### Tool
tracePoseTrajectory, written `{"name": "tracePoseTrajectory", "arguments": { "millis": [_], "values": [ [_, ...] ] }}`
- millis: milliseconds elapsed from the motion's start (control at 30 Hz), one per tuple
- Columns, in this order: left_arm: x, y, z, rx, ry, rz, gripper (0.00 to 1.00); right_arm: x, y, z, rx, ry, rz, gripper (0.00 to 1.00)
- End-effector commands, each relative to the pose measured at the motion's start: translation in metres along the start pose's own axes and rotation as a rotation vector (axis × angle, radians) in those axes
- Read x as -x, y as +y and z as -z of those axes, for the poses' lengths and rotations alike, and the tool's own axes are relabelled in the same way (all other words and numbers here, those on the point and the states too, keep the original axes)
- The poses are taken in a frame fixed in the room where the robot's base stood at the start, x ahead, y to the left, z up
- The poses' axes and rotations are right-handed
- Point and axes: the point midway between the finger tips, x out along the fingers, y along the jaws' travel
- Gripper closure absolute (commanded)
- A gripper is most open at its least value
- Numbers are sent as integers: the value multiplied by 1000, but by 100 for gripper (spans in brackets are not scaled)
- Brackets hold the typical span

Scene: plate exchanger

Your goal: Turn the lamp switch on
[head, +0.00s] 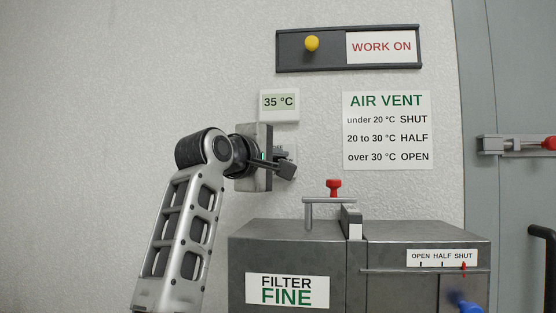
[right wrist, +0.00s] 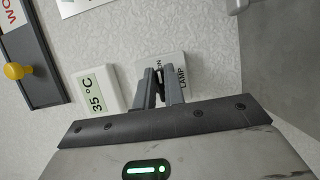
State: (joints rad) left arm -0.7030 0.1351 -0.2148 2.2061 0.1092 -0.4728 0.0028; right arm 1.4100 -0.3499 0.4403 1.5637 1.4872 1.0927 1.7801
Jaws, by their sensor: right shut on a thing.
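The lamp switch plate (right wrist: 181,62) is a small white panel on the wall with "LAMP" and "ON" lettering in the right wrist view. In the head view my right gripper (head: 286,167) hides most of it, leaving a pale edge (head: 290,150). In the right wrist view my right gripper (right wrist: 158,76) has its two grey fingers at the plate, closed on a small dark switch lever (right wrist: 159,72) between them. The fingers hide most of the lever, so its position cannot be told.
A 35 °C display (head: 279,105) hangs just above the gripper. A work sign with yellow knob (head: 312,43) and an air vent notice (head: 387,130) are higher. A metal filter box (head: 330,262) with a red-knobbed latch (head: 334,187) stands below right. The left wall is clear.

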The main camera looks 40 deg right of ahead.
Motion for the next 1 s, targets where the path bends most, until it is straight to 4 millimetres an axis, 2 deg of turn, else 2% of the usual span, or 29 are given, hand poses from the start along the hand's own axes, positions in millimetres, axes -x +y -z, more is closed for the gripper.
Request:
{"name": "tracePoseTrajectory", "arguments": {
  "millis": [267,300,367,733,867,1000],
  "values": [
    [0,0,2,-1,6,0,100,0,-1,0,-3,1,4,100],
    [0,0,3,-1,7,0,100,0,-1,0,-3,1,4,81],
    [0,0,3,-1,8,0,100,0,-1,0,-3,1,4,67],
    [0,0,3,-2,9,1,100,6,-1,1,-1,2,1,67],
    [-2,-1,0,-3,11,1,100,24,-2,1,-2,5,1,67],
    [-5,-2,-2,-7,21,1,100,56,-3,0,-2,1,-2,67]
  ]
}}
